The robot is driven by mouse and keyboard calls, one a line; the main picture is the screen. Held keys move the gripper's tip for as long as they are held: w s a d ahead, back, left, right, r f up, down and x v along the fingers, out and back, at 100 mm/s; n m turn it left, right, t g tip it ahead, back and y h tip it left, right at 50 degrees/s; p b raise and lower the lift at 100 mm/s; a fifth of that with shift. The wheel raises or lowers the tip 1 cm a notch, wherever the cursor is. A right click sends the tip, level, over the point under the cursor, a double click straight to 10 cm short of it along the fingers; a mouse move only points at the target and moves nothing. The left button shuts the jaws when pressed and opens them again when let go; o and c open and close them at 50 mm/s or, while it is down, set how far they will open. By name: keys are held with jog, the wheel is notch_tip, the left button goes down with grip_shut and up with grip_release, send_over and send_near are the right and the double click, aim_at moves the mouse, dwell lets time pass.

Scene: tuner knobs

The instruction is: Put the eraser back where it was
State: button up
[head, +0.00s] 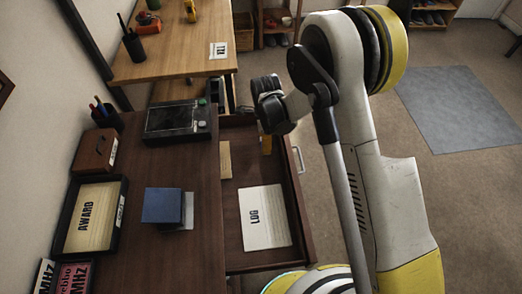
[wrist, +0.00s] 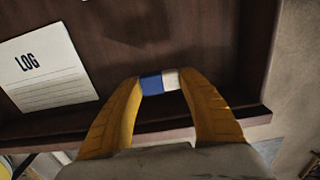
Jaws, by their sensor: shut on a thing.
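The eraser (wrist: 152,84), blue at one end and white at the other, shows in the wrist view between the two yellow fingertips. My gripper (wrist: 159,88) is shut on it. In the head view my gripper (head: 266,145) is over the far part of the open drawer (head: 265,257), near its right side, and the eraser is not clearly seen there. I cannot tell whether the eraser touches the drawer floor. A LOG sheet or pad (head: 264,218) lies in the near part of the drawer; it also shows at the left in the wrist view (wrist: 45,70).
A tan flat piece (head: 225,160) lies at the drawer's left side. On the dark desk stand a black tuner-like box (head: 178,121), a blue block (head: 162,205), an AWARD frame (head: 95,215), a brown box (head: 94,151) and a pen cup (head: 106,117). The drawer's walls surround my gripper.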

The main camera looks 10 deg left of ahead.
aim_at(260, 152)
jog(key=shift+w+a+f, duration=0.15)
jog(key=shift+a+f, duration=0.35)
jog(key=shift+a, duration=0.3)
jog(key=shift+f+b, duration=0.9)
jog(key=shift+f, duration=1.05)
jog(key=shift+f, duration=0.15)
jog(key=o, duration=1)
notch_tip(260, 152, up, 12)
jog(key=p, duration=0.4)
jog(key=shift+r, duration=0.2)
jog(key=shift+r, duration=0.1)
